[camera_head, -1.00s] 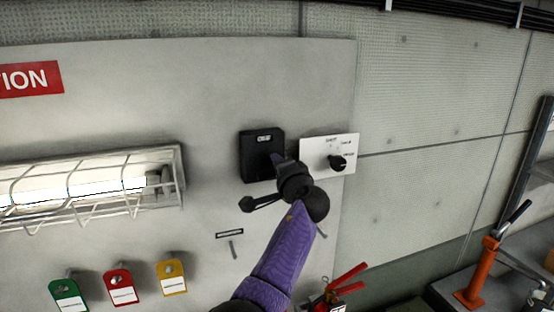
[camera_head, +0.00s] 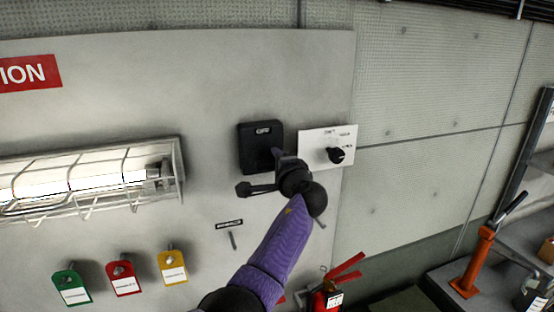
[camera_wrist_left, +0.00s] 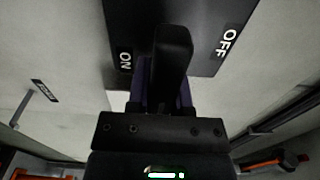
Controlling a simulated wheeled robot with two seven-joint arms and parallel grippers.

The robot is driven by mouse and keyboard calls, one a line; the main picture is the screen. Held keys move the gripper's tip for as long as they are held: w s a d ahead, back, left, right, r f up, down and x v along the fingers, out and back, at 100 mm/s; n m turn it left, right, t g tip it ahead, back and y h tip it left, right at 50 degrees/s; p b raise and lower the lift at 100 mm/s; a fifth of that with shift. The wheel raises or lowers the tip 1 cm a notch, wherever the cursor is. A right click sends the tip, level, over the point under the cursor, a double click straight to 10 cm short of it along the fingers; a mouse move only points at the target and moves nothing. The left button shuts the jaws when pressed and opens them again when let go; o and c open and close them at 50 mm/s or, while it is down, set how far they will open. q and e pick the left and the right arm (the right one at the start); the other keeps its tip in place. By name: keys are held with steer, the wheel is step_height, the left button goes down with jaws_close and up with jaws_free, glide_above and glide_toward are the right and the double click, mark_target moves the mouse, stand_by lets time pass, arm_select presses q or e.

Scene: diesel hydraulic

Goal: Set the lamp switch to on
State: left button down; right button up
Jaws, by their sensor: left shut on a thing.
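The lamp switch is a black box (camera_head: 252,160) on the light wall panel, with a pale label near its top. In the left wrist view, the black plate (camera_wrist_left: 205,62) carries ON at left and OFF at right, with a dark lever (camera_wrist_left: 172,60) between them. My left gripper (camera_head: 277,154) is at the lower right of the box, shut on the lever, and its fingers are partly hidden behind it in the wrist view. The exact lever angle is hard to tell. The caged tube lamp (camera_head: 90,172) to the left looks bright. My right gripper is not in view.
A white plate with a black rotary knob (camera_head: 336,155) sits close to the right of the box. Green (camera_head: 70,287), red (camera_head: 122,275) and yellow (camera_head: 172,267) tags hang below the lamp. A red extinguisher (camera_head: 326,298) and orange jack (camera_head: 474,262) stand lower right.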

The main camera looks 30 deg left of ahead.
arm_select(q)
steer(key=c, duration=0.5)
jaws_free()
steer(key=b+v, duration=0.2)
steer(key=v, duration=0.8)
steer(key=shift+a, duration=0.1)
